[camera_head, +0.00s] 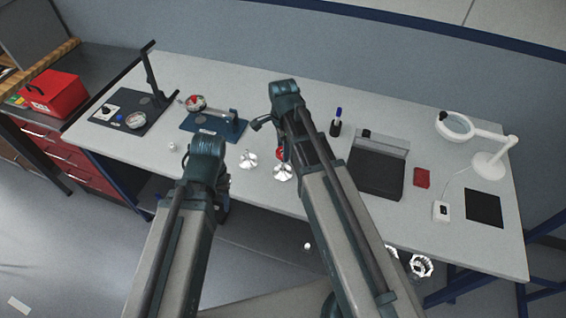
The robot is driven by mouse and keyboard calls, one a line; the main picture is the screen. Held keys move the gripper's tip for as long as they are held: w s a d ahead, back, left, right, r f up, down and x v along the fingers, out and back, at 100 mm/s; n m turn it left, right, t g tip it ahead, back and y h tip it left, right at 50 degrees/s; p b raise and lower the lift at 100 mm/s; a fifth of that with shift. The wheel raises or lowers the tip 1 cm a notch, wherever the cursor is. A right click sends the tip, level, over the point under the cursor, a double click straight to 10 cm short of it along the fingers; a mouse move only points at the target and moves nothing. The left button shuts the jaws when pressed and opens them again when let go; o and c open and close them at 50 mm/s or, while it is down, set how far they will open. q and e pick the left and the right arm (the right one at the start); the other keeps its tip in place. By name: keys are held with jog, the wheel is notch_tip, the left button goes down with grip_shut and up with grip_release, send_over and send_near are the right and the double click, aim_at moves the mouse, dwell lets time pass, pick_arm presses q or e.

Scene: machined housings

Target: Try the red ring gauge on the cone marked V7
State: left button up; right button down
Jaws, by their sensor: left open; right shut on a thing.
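The red ring gauge (279,153) shows as a small patch of red under my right gripper (280,142). That gripper is shut on it, with the wrist and forearm hiding most of both. A shiny silver cone (283,172) stands on the bench just below the red patch; I cannot tell whether they touch. A second silver cone (248,158) stands to its left. No V7 mark is readable on either cone. My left gripper (190,161) is open, left of the cones, with its fingers largely hidden by its wrist.
A blue fixture (228,130) and a black stand (158,101) occupy the bench's left. A dark tray (375,183), a red block (422,178), a magnifier lamp (491,165) and a black pad (484,208) are on the right. A pen holder (335,129) stands behind my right arm.

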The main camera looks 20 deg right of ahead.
jog(key=shift+f, duration=0.15)
jog(key=shift+f+b, duration=1.05)
jog(key=shift+b, duration=0.1)
jog(key=shift+f+b, duration=0.85)
dwell(0.9)
dwell(0.8)
jog(key=shift+c, duration=0.3)
grip_release()
jog(key=shift+r, duration=0.1)
notch_tip(320, 180, up, 14)
jog(key=p, duration=1.4)
